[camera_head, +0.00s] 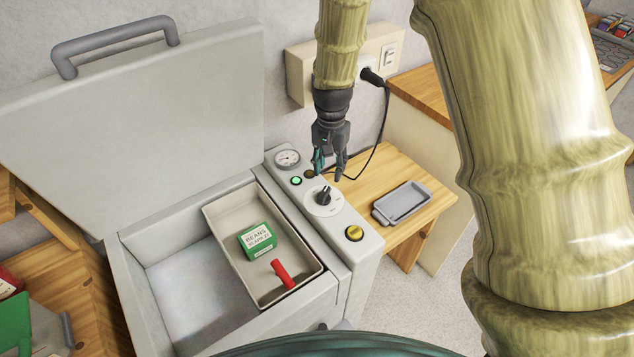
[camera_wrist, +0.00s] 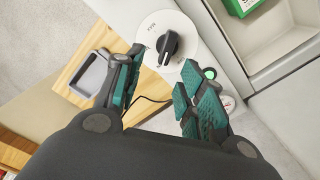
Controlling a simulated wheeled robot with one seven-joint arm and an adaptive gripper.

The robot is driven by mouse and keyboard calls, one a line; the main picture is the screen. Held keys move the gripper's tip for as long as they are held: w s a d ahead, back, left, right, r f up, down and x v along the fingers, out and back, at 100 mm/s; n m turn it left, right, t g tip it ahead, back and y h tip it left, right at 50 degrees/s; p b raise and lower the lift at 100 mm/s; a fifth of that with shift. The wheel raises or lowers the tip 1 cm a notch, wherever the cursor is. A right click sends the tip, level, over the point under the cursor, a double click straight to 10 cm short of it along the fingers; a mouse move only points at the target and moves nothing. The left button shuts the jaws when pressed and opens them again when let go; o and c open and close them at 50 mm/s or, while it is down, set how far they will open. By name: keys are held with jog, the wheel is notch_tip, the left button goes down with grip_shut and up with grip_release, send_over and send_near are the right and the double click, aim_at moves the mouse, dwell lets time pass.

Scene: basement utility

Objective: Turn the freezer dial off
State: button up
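The freezer dial (camera_head: 323,198) is a white disc with a black knob on the freezer's control panel. In the wrist view the dial (camera_wrist: 168,45) lies just beyond my fingertips, its knob slanting, with markings too small to read surely. My gripper (camera_head: 329,175) hangs above the panel, just behind the dial in the head view. In the wrist view my gripper (camera_wrist: 158,72) has its two teal-padded fingers apart with nothing between them, and the knob stands ahead of the gap. The freezer (camera_head: 190,270) has its lid (camera_head: 150,110) raised.
A gauge (camera_head: 287,158), a lit green light (camera_head: 296,181) and a yellow knob (camera_head: 354,233) share the panel. A basket (camera_head: 212,222) inside holds a green beans box (camera_head: 257,240) and a red object (camera_head: 283,274). A grey tray (camera_head: 402,203) lies on the wooden stand. A black cord (camera_head: 381,120) hangs behind my gripper.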

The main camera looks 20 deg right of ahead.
aim_at(326, 189)
jog(key=shift+w+a+f+p, duration=0.15)
jog(key=shift+f+p, duration=0.4)
jog(key=shift+f, duration=1.05)
jog(key=shift+w+f+p, duration=0.2)
jog(key=shift+f+p, duration=0.35)
jog(key=shift+f, duration=1.05)
jog(key=shift+w+a+f+p, duration=0.15)
jog(key=shift+f+p, duration=0.4)
jog(key=shift+f, duration=1.05)
grip_shut()
